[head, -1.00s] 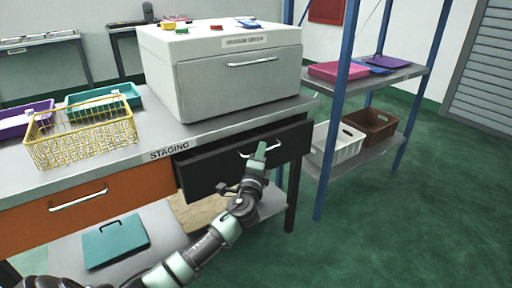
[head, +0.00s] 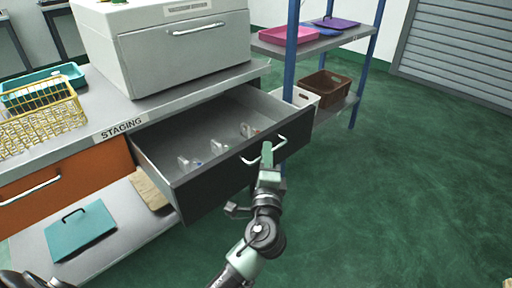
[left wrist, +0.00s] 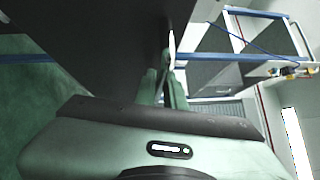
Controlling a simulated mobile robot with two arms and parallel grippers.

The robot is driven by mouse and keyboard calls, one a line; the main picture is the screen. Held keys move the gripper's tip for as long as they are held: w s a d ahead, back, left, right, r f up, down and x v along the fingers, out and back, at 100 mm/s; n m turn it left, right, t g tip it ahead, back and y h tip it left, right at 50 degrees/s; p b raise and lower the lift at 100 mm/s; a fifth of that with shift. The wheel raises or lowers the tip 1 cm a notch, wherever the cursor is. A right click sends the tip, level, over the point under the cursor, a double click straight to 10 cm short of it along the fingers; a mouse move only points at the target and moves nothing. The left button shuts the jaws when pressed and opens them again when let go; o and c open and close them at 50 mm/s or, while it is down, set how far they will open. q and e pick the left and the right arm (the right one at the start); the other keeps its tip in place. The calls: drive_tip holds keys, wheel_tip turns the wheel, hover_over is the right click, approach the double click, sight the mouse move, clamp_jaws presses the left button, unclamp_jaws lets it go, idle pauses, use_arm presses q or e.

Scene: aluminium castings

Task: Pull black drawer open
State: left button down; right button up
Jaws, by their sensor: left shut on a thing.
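The black drawer (head: 222,178) stands well open under the staging bench, its grey inside showing with several small metal parts in it. My left gripper (head: 267,154) is at the silver bar handle (head: 280,146) on the drawer's front, shut on it. In the left wrist view the gripper's fingers (left wrist: 168,88) reach up beside the dark drawer front (left wrist: 90,45); the grip on the handle itself is partly hidden there. My right gripper is not in view.
A grey cabinet (head: 165,50) and a yellow wire basket (head: 42,122) stand on the bench. An orange drawer (head: 75,172) is shut at left. A blue-post shelf (head: 291,50) stands close behind the open drawer. Green floor at right is clear.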

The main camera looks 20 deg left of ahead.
use_arm(q)
drive_tip(key=shift+s+d, duration=0.15)
drive_tip(key=shift+d, duration=0.25)
drive_tip(key=c, duration=1.5)
unclamp_jaws()
drive_tip(key=v, duration=0.7)
drive_tip(key=shift+s+d, duration=0.15)
drive_tip(key=shift+s, duration=0.25)
